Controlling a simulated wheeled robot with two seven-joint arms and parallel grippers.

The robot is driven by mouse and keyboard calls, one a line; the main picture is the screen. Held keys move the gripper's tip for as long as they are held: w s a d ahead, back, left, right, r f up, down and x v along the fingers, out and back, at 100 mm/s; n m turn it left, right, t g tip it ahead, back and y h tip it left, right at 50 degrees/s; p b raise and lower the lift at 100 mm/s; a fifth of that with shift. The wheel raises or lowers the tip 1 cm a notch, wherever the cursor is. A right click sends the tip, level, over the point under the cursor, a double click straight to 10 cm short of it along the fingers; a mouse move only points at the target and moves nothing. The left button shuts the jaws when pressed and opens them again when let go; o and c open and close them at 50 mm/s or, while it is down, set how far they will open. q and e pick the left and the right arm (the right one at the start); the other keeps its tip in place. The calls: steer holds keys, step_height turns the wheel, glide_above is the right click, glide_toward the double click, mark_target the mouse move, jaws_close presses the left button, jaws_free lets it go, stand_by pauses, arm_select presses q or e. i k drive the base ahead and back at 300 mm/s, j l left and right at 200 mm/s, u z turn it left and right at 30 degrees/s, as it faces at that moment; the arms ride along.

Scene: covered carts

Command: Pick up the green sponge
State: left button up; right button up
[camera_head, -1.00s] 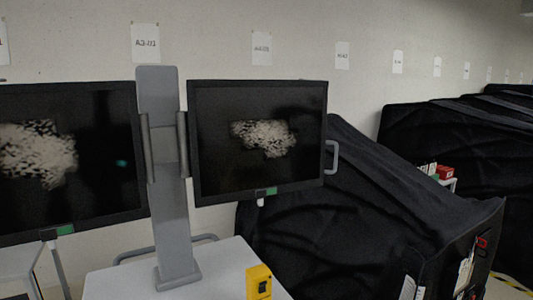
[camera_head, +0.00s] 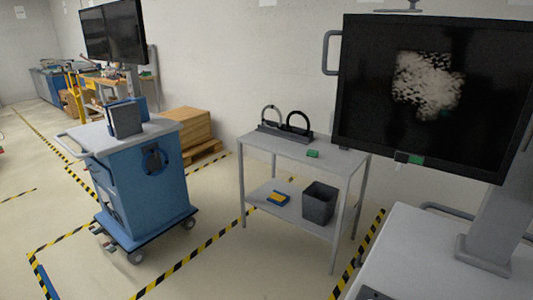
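A small green block that looks like the green sponge (camera_head: 313,153) lies on the top shelf of a grey two-shelf table (camera_head: 272,152), near its front edge right of the middle. It is too small to make out its texture. Neither of my grippers shows in the head view. Nothing is touching the green block.
A dark holder with two rings (camera_head: 287,125) stands at the table's back. The lower shelf holds a dark bin (camera_head: 318,202) and a yellow-blue item (camera_head: 278,198). A blue cart (camera_head: 145,180) stands left, a monitor (camera_head: 433,95) right. Taped floor between cart and table is clear.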

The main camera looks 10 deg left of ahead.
mark_target(311, 152)
steer(key=i+j, duration=0.1)
steer(key=j, duration=0.3)
steer(key=i+j, duration=0.2)
steer(key=j, duration=0.15)
steer(key=i+j, duration=0.15)
steer(key=j, duration=0.15)
steer(key=i+j, duration=0.2)
steer(key=j, duration=0.15)
steer(key=i+j+z, duration=0.1)
steer(key=j, duration=0.25)
steer(key=i+j, duration=0.25)
steer(key=j, duration=0.1)
